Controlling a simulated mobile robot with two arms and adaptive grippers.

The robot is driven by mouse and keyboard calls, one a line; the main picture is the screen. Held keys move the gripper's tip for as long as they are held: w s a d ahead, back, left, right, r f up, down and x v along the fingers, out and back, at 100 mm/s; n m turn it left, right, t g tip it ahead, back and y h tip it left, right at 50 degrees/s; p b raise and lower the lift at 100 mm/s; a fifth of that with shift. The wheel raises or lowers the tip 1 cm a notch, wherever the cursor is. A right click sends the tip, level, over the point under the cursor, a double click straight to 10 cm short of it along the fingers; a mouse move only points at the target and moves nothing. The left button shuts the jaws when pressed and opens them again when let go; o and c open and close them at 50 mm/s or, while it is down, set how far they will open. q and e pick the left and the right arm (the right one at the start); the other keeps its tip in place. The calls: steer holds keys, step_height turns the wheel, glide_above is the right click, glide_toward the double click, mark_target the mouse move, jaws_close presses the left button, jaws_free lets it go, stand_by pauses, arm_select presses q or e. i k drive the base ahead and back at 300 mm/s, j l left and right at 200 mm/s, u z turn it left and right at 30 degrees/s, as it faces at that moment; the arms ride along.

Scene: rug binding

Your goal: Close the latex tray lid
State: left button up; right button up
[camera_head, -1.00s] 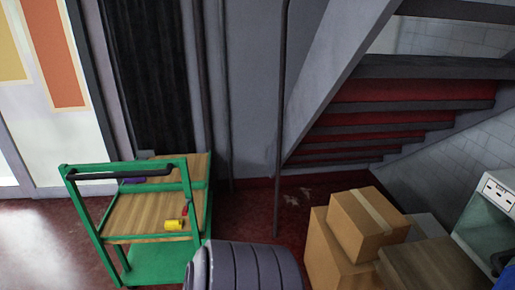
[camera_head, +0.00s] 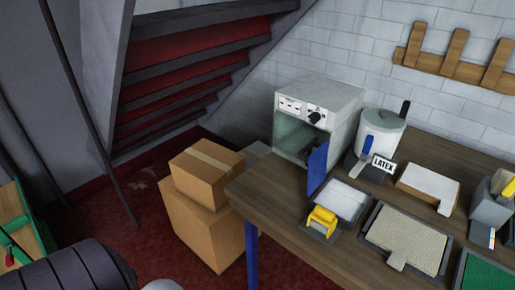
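A workbench (camera_head: 270,205) stands at the right. A white pot (camera_head: 380,133) near its back has a dark handle, and a sign reading LATEX (camera_head: 383,164) stands at its front. In front of the sign is a small grey tray (camera_head: 345,212) with a pale, flat surface inside or on top. I cannot tell whether this is the latex tray, or which part is its lid. A white block-like piece (camera_head: 430,184) on a wooden base lies to the right of the sign. Neither of my grippers is in view.
A grey cabinet (camera_head: 343,97) with a blue panel (camera_head: 317,168) at its open front stands on the bench. A yellow-handled tool (camera_head: 322,219) and a larger tray (camera_head: 432,268) lie near the front. Cardboard boxes (camera_head: 207,235) and a dark ribbed barrel (camera_head: 75,272) stand on the floor.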

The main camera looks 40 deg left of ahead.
mark_target(317, 162)
steer(key=k+j+z, duration=0.1)
steer(key=j, duration=0.4)
steer(key=k+j+z, duration=0.1)
steer(key=k+j, duration=0.15)
steer(key=j, duration=0.2)
steer(key=k+j+z, duration=0.1)
steer(key=j, duration=0.35)
steer(key=k+j+z, duration=0.1)
steer(key=k+j, duration=0.15)
steer(key=j, duration=0.15)
steer(key=k+j, duration=0.25)
steer(key=j, duration=0.2)
steer(key=k+j+z, duration=0.15)
steer(key=j, duration=0.25)
steer(key=i+j, duration=0.1)
steer(key=i, duration=0.25)
steer(key=i+z, duration=0.1)
steer(key=i, duration=0.2)
steer(key=j, duration=0.25)
steer(key=i+j, duration=0.15)
